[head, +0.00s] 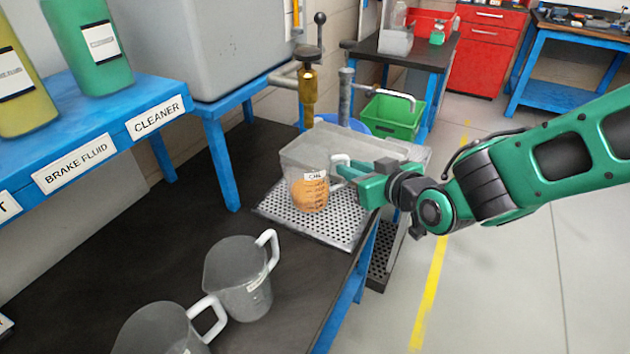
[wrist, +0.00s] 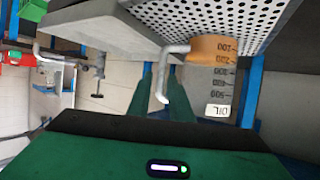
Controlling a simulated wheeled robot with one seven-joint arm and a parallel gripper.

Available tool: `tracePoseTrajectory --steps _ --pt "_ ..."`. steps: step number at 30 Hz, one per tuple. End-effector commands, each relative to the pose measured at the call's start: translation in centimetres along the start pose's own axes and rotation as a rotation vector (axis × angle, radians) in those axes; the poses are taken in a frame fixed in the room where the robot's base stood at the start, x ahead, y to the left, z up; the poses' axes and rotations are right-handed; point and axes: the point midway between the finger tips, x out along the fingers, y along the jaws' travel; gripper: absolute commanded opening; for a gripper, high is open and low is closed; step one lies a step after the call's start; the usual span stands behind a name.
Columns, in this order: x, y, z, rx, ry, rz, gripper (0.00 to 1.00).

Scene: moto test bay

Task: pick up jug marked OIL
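The jug marked OIL (head: 310,188) is clear with a white label and orange-brown liquid in its lower part. It stands upright on the perforated drip tray (head: 281,212), below a brass tap (head: 308,90). In the wrist view the jug (wrist: 222,82) appears upside down, its OIL label readable, with its pale handle (wrist: 164,88) reaching between my fingers. My gripper (head: 360,178) is at the handle side of the jug, at the right. Its fingers (wrist: 164,98) look apart, with a gap beside the handle. Any contact with the handle is hard to make out.
Two empty clear jugs, one nearer the tap (head: 238,280) and one at the front edge (head: 160,330), stand on the dark bench (head: 100,260). A blue shelf (head: 90,150) with bottles is at the left. A green crate (head: 393,117) sits behind. The floor at right is open.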

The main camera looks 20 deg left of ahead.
Motion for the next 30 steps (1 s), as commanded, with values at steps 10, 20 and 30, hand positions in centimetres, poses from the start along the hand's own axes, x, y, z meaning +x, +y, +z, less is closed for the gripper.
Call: tracePoseTrajectory --steps 10,20,30 --pt "2.4 0.0 0.1 0.001 -0.001 -0.001 0.19" --pt "6.2 0.0 0.1 -0.001 -0.001 0.001 0.19" --pt "6.5 0.1 0.1 -0.001 -0.001 0.001 0.10"
